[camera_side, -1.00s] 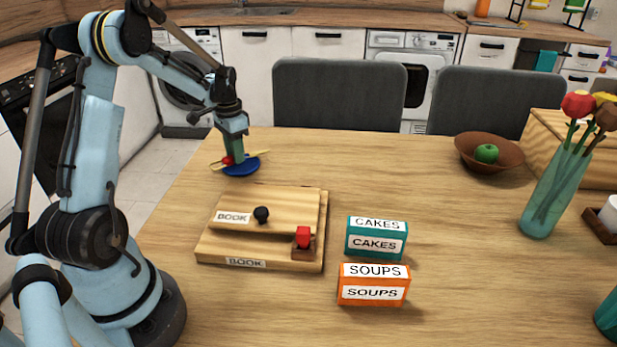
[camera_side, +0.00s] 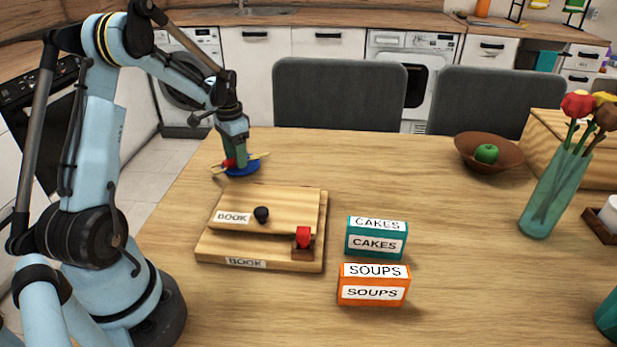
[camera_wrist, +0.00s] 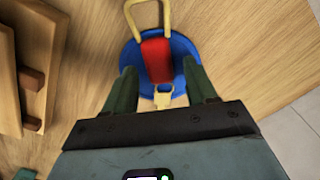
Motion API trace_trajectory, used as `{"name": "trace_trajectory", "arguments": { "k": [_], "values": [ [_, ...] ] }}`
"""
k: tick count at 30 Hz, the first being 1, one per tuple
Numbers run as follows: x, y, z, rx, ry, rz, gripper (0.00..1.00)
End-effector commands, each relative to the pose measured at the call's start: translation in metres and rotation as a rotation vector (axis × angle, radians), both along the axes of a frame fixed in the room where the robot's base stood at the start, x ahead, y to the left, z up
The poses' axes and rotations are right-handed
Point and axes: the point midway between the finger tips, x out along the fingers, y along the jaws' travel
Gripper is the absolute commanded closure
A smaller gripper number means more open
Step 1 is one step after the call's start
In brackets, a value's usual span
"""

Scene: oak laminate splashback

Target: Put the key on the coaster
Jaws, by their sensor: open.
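The key (camera_wrist: 157,60) has a red middle, a yellow loop at one end and a small yellow bit at the other. It lies across the round blue coaster (camera_wrist: 186,52), its loop reaching past the rim. In the side view the key (camera_side: 259,156) and the coaster (camera_side: 243,173) are at the table's far left, partly hidden by my fingers. My gripper (camera_wrist: 160,86) is open, pointing down, with one green finger on each side of the key. In the side view my gripper (camera_side: 235,158) is low over the coaster.
A wooden board (camera_side: 225,241) with a black knob and a red-topped piece stands in front of the coaster. Teal CAKES (camera_side: 376,239) and orange SOUPS (camera_side: 373,285) boxes stand right of it. A bowl (camera_side: 490,155) with a green apple is far right. The table's middle is clear.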

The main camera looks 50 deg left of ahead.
Motion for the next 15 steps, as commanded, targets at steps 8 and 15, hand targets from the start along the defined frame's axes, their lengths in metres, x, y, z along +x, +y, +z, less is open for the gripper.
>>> {"name": "trace_trajectory", "arguments": {
  "k": [8,15],
  "values": [
    [0.0,0.0,0.04,0.0,0.0,0.0,0.44],
    [0.0,0.0,0.087,0.0,0.0,0.0,0.44]
  ]
}}
